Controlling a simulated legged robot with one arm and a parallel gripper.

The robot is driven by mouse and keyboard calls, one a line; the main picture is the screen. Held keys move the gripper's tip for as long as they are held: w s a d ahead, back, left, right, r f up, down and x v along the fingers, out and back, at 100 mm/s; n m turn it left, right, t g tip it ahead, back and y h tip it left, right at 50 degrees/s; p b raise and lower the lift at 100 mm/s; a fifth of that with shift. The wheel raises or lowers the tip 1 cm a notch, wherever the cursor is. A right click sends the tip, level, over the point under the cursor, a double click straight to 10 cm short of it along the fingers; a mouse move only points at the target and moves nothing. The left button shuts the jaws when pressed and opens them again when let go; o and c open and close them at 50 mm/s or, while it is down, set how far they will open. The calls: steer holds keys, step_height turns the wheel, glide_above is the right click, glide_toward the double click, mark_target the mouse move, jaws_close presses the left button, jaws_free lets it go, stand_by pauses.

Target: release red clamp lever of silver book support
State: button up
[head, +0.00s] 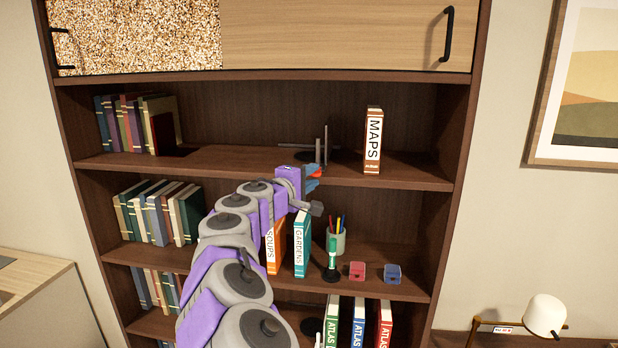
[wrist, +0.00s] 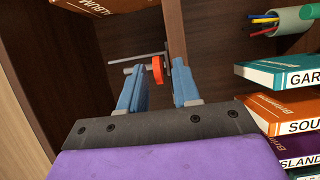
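The silver book support (head: 326,145) stands on the upper shelf in the head view, with a thin upright and a rail. In the wrist view its silver bar (wrist: 145,60) runs ahead of my fingers. The red clamp lever (wrist: 157,70) is an orange-red tab on that bar. In the head view the lever is mostly hidden by my gripper (head: 314,178), with a little red showing beside it. My gripper (wrist: 160,82) is open, its blue fingers apart. The lever appears in line with the gap, at or just beyond the fingertips; contact cannot be told.
The MAPS book (head: 373,140) stands right of the support. Below my gripper, the shelf holds the SOUPS book (head: 273,246), GARDENS book (head: 302,245), pen cup (head: 337,240), and red (head: 357,271) and blue (head: 392,274) sharpener-like blocks. The upper shelf edge (head: 410,181) is close to my gripper.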

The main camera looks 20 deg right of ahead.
steer(key=shift+c, duration=0.4)
jaws_close()
steer(key=shift+r+p, duration=0.25)
steer(key=shift+p, duration=0.85)
steer(key=shift+w+d+r+n+g+y+p, duration=0.25)
steer(key=shift+r+n+g+y+p, duration=0.6)
steer(key=shift+p, duration=1.8)
steer(key=shift+w+d+r+n+g+y+p, duration=0.15)
steer(key=shift+w+r+g+y+p, duration=0.35)
steer(key=shift+g+y+p, duration=1.45)
steer(key=shift+w+d+r+n+g+y+p, duration=0.25)
steer(key=shift+r+n+y+p, duration=0.45)
steer(key=shift+p, duration=2.6)
steer(key=shift+a+r, duration=0.1)
steer(key=shift+r, duration=0.1)
